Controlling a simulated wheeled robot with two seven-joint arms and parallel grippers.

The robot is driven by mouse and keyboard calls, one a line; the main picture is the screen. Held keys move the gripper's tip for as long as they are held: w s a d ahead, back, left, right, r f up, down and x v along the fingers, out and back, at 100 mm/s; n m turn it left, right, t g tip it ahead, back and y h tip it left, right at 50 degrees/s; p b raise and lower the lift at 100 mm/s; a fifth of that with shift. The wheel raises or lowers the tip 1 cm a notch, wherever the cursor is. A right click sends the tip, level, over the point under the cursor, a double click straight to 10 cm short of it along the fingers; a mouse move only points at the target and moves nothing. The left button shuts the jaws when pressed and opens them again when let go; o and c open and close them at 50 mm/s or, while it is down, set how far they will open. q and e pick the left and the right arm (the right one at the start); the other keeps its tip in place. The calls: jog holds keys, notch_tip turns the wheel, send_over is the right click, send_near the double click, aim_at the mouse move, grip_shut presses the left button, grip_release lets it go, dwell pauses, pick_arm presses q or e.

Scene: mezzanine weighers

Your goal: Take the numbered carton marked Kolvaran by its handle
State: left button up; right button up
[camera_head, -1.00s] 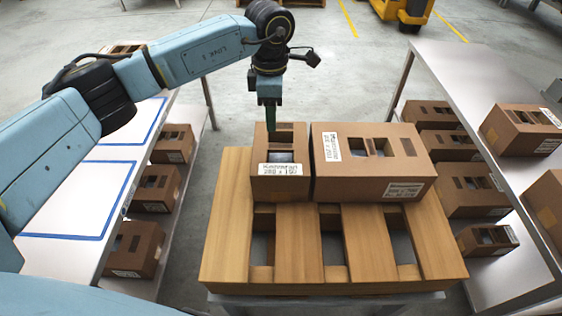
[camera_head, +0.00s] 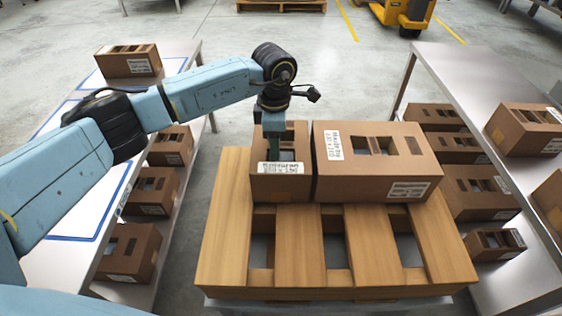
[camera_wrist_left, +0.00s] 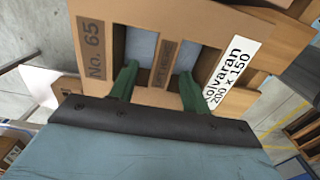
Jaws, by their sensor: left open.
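The brown Kolvaran carton (camera_head: 280,188) stands on the pallet, left of a wider carton. My left gripper (camera_head: 274,155) points down over the carton's top. In the left wrist view its green fingers (camera_wrist_left: 156,78) are open, one on each side of the strip, at the cut-outs. I cannot tell how deep the tips reach. My right gripper is not in view.
The wider carton (camera_head: 400,166) stands close beside it on the slatted wooden pallet (camera_head: 225,250). A table (camera_head: 50,200) on the left has a carton (camera_head: 128,61) on top and several below. A metal table (camera_head: 455,90) on the right holds more cartons.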

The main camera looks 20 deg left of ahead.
pick_arm(q)
jog(key=shift+c, duration=0.5)
grip_shut()
jog(key=shift+r, duration=0.1)
